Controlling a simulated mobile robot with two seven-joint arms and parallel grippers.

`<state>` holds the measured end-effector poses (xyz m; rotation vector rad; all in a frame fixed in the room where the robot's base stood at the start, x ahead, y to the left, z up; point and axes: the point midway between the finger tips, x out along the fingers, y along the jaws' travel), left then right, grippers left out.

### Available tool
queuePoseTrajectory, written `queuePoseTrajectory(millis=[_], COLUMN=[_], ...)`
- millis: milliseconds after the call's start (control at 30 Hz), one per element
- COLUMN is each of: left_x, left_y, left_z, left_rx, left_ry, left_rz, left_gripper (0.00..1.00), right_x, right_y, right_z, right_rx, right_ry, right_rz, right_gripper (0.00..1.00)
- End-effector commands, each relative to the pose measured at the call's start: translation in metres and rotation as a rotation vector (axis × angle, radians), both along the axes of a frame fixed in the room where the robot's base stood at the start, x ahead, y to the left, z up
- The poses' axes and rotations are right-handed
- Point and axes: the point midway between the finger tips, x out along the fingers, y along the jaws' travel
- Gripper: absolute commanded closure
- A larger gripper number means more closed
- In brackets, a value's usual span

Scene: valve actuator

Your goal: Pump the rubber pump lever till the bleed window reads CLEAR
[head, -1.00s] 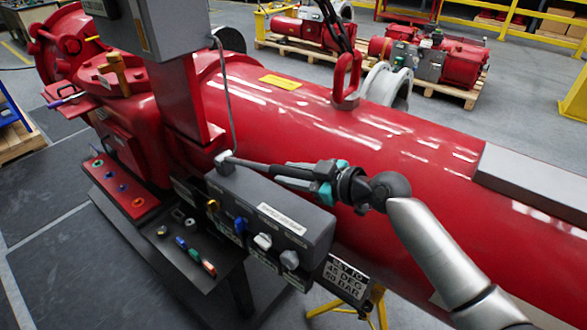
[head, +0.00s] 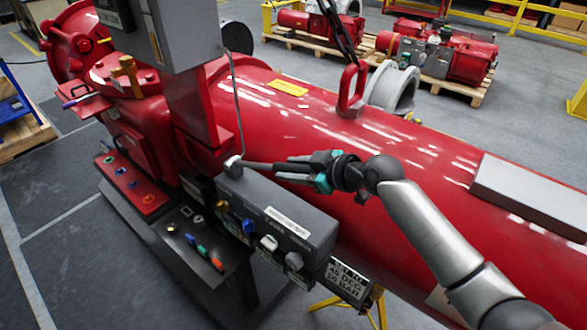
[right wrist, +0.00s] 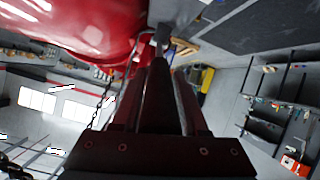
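The pump lever (head: 258,166) is a dark rod. It runs from a grey pivot block (head: 233,165) on top of the dark control box (head: 310,222), nearly level in the picture, to my right gripper (head: 284,168). The right gripper appears shut on the lever's outer part, its fingers hiding that end. In the right wrist view the dark fingers (right wrist: 160,100) point along the lever towards the pivot block (right wrist: 163,36). I cannot make out the bleed window or its reading. My left gripper is not in view.
The large red cylinder (head: 400,150) lies behind the lever and my right arm. Coloured knobs, such as the blue one (head: 248,227), stick out of the box's front. A sign (head: 347,281) hangs at its right. A grey cabinet (head: 185,35) stands above on a red post.

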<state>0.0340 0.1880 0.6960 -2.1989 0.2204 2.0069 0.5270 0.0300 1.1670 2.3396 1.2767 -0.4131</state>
Motion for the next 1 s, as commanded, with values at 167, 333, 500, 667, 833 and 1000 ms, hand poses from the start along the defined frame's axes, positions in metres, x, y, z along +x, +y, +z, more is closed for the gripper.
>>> queuePoseTrajectory(millis=[167, 333, 500, 667, 833, 1000], left_x=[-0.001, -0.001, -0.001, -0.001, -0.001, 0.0], left_y=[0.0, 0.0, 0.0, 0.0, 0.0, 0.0], left_z=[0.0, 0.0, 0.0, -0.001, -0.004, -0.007], left_rx=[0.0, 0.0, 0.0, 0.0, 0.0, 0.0], left_ry=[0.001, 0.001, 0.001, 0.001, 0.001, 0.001], left_rz=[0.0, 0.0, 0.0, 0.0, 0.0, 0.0], left_gripper=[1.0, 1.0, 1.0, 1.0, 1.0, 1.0], right_x=[0.0, 0.0, -0.001, -0.009, -0.024, -0.04], right_y=[-0.001, -0.002, -0.005, -0.016, -0.036, -0.057], right_z=[-0.002, -0.002, -0.001, 0.005, 0.017, 0.031], right_rx=[-0.003, -0.005, -0.006, -0.007, -0.008, -0.009], right_ry=[0.002, 0.003, 0.003, 0.002, 0.002, 0.001], right_rz=[-0.002, -0.004, -0.005, -0.004, -0.005, -0.004], right_gripper=[0.36, 0.36, 0.36, 0.36, 0.36, 0.36])
